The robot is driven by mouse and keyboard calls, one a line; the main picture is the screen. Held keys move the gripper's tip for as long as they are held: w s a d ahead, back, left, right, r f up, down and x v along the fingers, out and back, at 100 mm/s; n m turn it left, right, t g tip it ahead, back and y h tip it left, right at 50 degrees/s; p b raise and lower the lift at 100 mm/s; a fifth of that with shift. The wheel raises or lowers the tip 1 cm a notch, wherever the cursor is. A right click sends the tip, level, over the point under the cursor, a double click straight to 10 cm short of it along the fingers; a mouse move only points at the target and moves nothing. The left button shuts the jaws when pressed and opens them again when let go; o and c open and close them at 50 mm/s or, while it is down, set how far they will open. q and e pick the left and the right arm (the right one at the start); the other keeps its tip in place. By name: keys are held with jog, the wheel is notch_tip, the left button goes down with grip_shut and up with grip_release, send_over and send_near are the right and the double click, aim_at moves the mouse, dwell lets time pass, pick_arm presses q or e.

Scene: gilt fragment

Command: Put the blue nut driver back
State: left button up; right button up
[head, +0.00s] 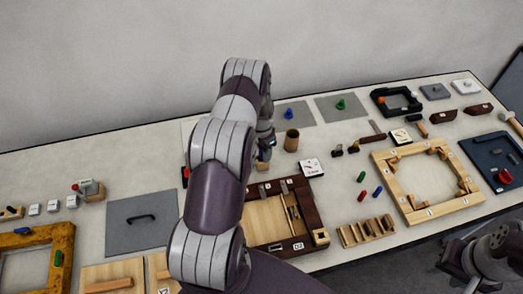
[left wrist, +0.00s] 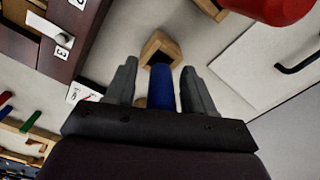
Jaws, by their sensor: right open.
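A square wooden holder (left wrist: 158,48) with a dark opening shows just beyond the fingertips in the left wrist view. My right gripper (head: 485,265) is open and empty at the lower right corner, away from the table things.
A dark wooden tray (head: 312,215) stands right of my left arm, with a white card (head: 312,167) behind it. A wooden cup (head: 292,140) stands close to the left gripper. A grey pad with a black handle (head: 138,217) lies left. A red object (left wrist: 275,8) is near the holder.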

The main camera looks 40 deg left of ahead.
pick_arm(q)
jog(key=shift+w, duration=0.1)
jog(key=r+b, duration=0.1)
jog(key=r, duration=0.3)
jog(key=r+b, duration=0.2)
jog(key=r, duration=0.2)
jog(key=r+b, duration=0.1)
jog(key=r, duration=0.3)
jog(key=shift+d+b, duration=0.3)
jog(key=shift+b, duration=0.05)
jog(key=s+d+r+n, duration=0.1)
jog(key=s+d+r, duration=0.25)
jog(key=d, duration=0.35)
jog(key=s+d+r, duration=0.3)
jog(key=s+d, duration=0.1)
jog(key=d, duration=0.2)
jog(key=s+d+r+n+t, duration=0.1)
jog(key=s+d+r, duration=0.1)
jog(key=s+d, duration=0.65)
jog(key=f+b, duration=0.1)
jog(key=s+a+f+b, duration=0.1)
jog(key=f+b, duration=0.1)
jog(key=a+f+b, duration=0.1)
jog(key=shift+s+a+f, duration=0.1)
jog(key=shift+s+f, duration=0.25)
jog(key=shift+f, duration=0.05)
jog(key=shift+w, duration=0.1)
